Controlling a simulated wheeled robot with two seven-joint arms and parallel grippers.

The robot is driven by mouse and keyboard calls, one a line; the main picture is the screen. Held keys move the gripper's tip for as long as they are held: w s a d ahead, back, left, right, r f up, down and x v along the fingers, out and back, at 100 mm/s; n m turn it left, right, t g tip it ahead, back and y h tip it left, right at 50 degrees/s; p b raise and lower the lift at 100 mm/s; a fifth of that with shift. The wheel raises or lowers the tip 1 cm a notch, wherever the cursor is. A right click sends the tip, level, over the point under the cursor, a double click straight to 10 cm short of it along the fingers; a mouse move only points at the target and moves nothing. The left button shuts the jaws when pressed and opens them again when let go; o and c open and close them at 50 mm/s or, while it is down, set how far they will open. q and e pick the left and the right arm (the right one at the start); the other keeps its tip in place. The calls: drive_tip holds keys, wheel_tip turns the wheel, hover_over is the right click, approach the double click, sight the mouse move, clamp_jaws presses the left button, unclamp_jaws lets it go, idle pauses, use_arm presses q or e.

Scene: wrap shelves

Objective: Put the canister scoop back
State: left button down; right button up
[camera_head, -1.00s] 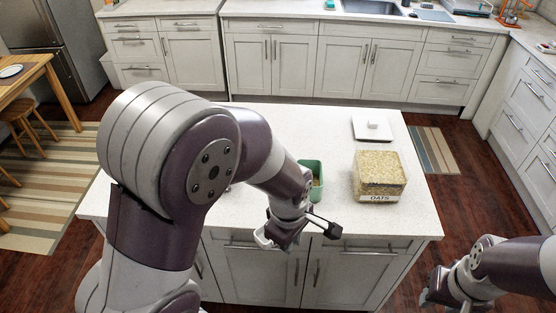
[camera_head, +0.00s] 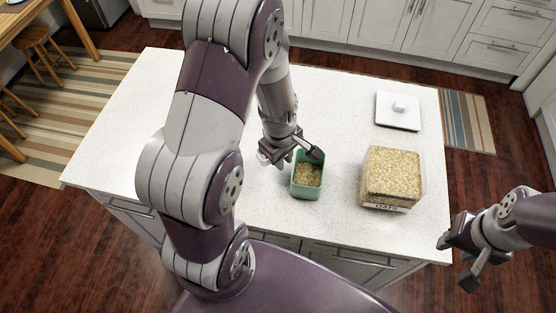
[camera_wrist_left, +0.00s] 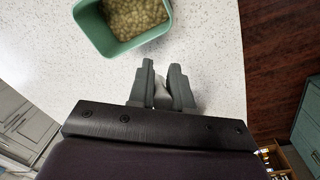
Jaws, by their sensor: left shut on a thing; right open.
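The clear canister (camera_head: 390,180) labelled OATS stands full of oats on the island's right part, without its lid. Its white square lid (camera_head: 398,110) lies flat behind it. My left gripper (camera_head: 269,153) is left of the green tub and above the counter. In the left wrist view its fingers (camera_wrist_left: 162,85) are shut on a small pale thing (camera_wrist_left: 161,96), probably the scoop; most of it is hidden. My right gripper (camera_head: 457,262) is open and empty, off the island's front right corner.
The white island top (camera_head: 340,105) is clear behind the tub. Cabinets (camera_head: 430,22) stand beyond the floor.

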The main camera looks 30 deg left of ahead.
use_arm(q)
drive_tip(key=shift+w+a+f, duration=0.35)
drive_tip(key=shift+a+f, duration=0.05)
drive_tip(key=shift+a, duration=0.2)
drive_tip(key=f, duration=0.4)
drive_tip(key=shift+s+a, duration=0.1)
drive_tip(key=shift+s, duration=0.2)
drive_tip(key=c, duration=1)
unclamp_jaws()
drive_tip(key=shift+c, duration=0.2)
